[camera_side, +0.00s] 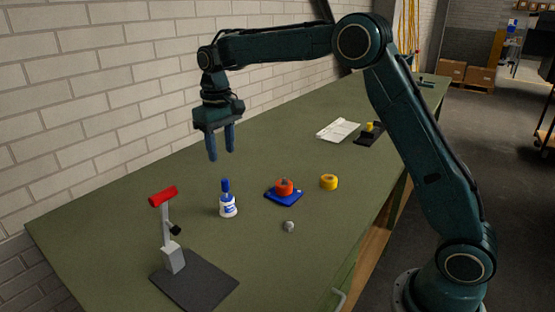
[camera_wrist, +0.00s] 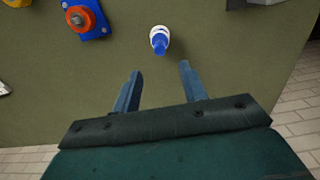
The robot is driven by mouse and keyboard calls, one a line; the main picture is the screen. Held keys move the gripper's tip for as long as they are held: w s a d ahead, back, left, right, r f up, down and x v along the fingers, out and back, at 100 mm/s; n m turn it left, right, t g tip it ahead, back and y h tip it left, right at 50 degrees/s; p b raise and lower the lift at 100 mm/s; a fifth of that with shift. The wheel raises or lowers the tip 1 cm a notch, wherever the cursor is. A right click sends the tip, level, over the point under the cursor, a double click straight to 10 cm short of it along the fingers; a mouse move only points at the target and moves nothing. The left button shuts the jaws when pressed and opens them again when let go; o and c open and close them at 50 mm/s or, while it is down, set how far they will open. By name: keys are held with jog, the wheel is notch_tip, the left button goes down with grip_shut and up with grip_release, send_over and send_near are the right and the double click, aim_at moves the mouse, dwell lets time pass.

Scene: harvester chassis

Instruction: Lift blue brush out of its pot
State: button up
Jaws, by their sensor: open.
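The blue brush (camera_side: 225,187) stands upright in its small white pot (camera_side: 228,207) on the green table. In the wrist view the blue brush (camera_wrist: 160,45) and the white pot (camera_wrist: 158,32) show from above, just beyond the fingertips and between their lines. My gripper (camera_side: 221,156) points down above the table, over and behind the brush in the side view. Its two blue fingers are apart with nothing between them. In the wrist view my gripper (camera_wrist: 160,68) is also open and empty. The brush's lower part is hidden inside the pot.
A red-topped stand (camera_side: 174,255) on a dark plate is left of the pot. Right of it are a blue block with an orange-red round part (camera_side: 284,188), a yellow roll (camera_side: 329,182) and a small grey knob (camera_side: 289,227). A brick wall (camera_side: 100,90) runs behind the table.

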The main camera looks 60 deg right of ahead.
aim_at(225, 180)
jog(key=shift+f, duration=2.4)
jog(key=shift+f, duration=3.2)
jog(key=shift+r, duration=0.1)
dwell(0.3)
grip_shut()
jog(key=shift+r, duration=0.15)
jog(key=shift+r, duration=3.35)
